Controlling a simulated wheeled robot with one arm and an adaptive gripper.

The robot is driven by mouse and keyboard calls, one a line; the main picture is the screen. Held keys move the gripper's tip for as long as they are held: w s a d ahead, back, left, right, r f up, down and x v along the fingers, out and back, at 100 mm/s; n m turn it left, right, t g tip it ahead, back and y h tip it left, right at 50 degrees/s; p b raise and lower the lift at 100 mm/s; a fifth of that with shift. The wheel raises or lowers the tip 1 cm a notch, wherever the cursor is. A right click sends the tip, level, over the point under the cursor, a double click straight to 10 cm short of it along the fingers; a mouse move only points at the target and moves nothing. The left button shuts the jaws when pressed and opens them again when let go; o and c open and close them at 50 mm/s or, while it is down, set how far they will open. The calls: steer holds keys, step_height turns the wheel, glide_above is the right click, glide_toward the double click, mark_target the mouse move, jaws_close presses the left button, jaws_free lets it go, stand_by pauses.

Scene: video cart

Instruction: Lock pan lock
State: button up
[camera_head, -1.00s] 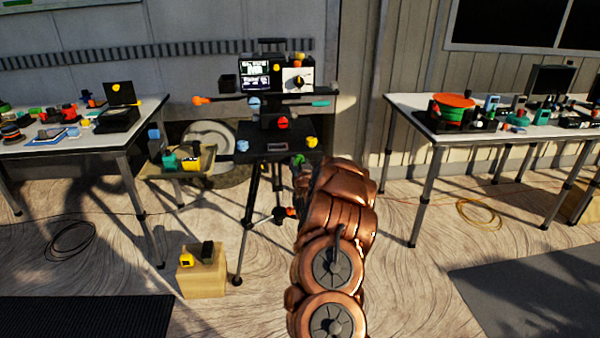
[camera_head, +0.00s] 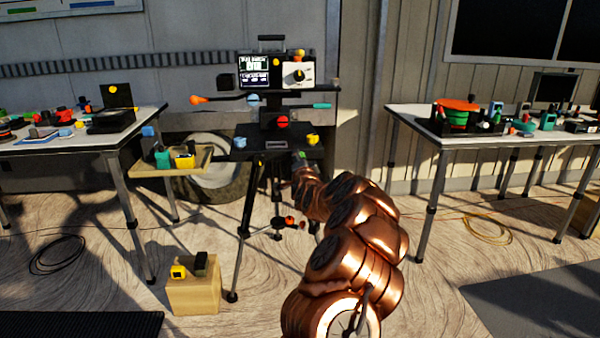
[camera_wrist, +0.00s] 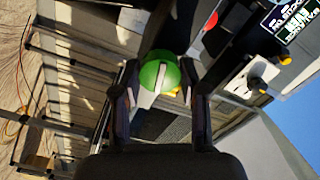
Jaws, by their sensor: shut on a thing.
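The video cart (camera_head: 276,143) stands ahead on its tripod legs, with several coloured knobs and handles. A round green knob with a pale pointer bar (camera_wrist: 150,88) sits between the two fingers of my gripper (camera_wrist: 160,92) in the wrist view. My gripper is shut on this green knob. In the head view my gripper (camera_head: 302,163) is at the cart's lower right edge, and only a speck of green shows there. A red knob (camera_head: 282,122) and a yellow knob (camera_head: 312,139) are nearby. No readable label marks the pan lock.
A screen (camera_head: 254,70) and a white dial panel (camera_head: 298,75) top the cart. An orange handle (camera_head: 198,100) sticks out left. Tables stand left (camera_head: 60,147) and right (camera_head: 405,108). A wooden box (camera_head: 195,294) and a yellow cable (camera_head: 485,230) lie on the floor.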

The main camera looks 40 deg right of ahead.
steer(key=shift+f+m+b, duration=0.1)
steer(key=shift+m+b, duration=1)
steer(key=shift+b, duration=0.2)
steer(key=o, duration=1.1)
steer(key=shift+o, duration=0.2)
steer(key=v, duration=1.2)
